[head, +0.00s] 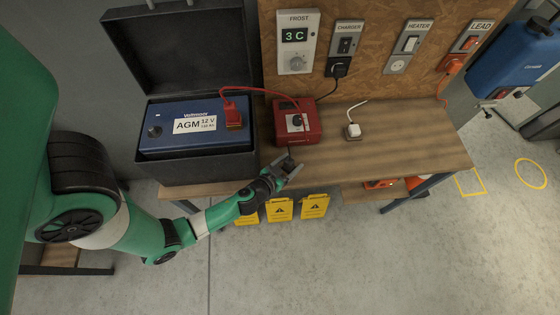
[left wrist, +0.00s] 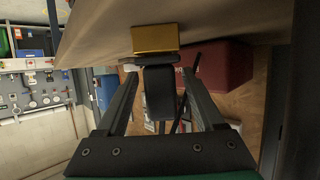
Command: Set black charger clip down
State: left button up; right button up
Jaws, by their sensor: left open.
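The black charger clip (left wrist: 160,92) is between the fingers of my left gripper (left wrist: 160,72) in the left wrist view. Its brass-coloured end (left wrist: 155,38) shows against the wooden bench top. The fingers stand open on both sides of the clip; I cannot tell whether they touch it. In the head view my left gripper (head: 289,172) is at the bench's front edge, just in front of the red charger (head: 297,128). The clip is a small dark shape there, partly hidden by the gripper. My right gripper is not in view.
The blue AGM battery (head: 185,140) sits in an open black box (head: 208,172), with a red clip (head: 233,117) on it. A white plug (head: 353,131) lies on the bench (head: 400,140). The bench's right side is mostly clear.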

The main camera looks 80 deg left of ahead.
pick_arm(q)
jog(key=b+v, duration=0.1)
jog(key=v, duration=0.8)
jog(key=shift+s+d+f, duration=0.1)
jog(key=shift+s+d+r, duration=0.1)
jog(key=shift+s+r, duration=0.1)
jog(key=shift+r, duration=0.05)
jog(key=shift+w, duration=0.1)
jog(key=w+d+r+t+h, duration=0.1)
jog(key=w+d+r+t, duration=0.15)
jog(key=w+r, duration=0.95)
jog(key=w+d+r+t, duration=0.1)
jog(key=w+r+t, duration=0.5)
jog(key=r, duration=1)
jog(key=w+d+r+m+t+h, duration=0.15)
jog(key=d+r, duration=0.25)
jog(key=r, duration=0.9)
jog(key=d+r+m+t+h, duration=0.2)
jog(key=d+r+t, duration=0.1)
jog(key=r, duration=1.1)
jog(key=s+d+r+m+t+h, duration=0.3)
jog(key=s+d+r+m+h, duration=0.1)
jog(key=r, duration=0.6)
jog(key=shift+s+r+h, duration=0.35)
jog(key=shift+s+h, duration=0.4)
jog(key=shift+s, duration=0.35)
